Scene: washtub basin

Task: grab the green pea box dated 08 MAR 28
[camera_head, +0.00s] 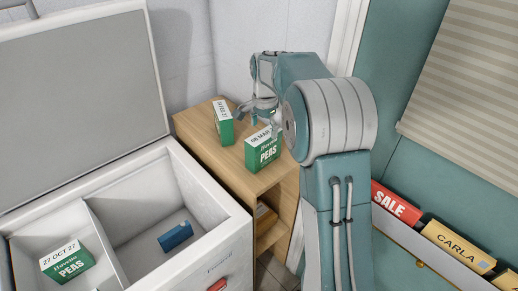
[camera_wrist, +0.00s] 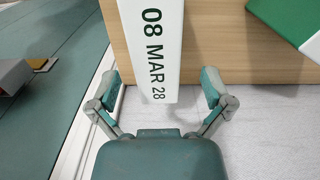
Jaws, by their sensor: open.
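The pea box dated 08 MAR 28 (camera_head: 262,152) is green with a white top and stands upright on a wooden cabinet (camera_head: 196,124). In the wrist view, its white top (camera_wrist: 148,50) reads 08 MAR 28 and extends between my fingers. My gripper (camera_wrist: 161,88) is open, with one finger on each side of the box's near end and a visible gap on both sides. In the head view, my gripper (camera_head: 262,108) is at the far side of this box and covers the end of its date.
Another green pea box (camera_head: 223,122) stands left on the cabinet; a green box (camera_wrist: 286,18) shows at the wrist view's upper right. The open white freezer (camera_head: 190,180) holds a pea box (camera_head: 68,262) dated 27 OCT 27 and a blue item (camera_head: 175,236). A wall is close behind the cabinet.

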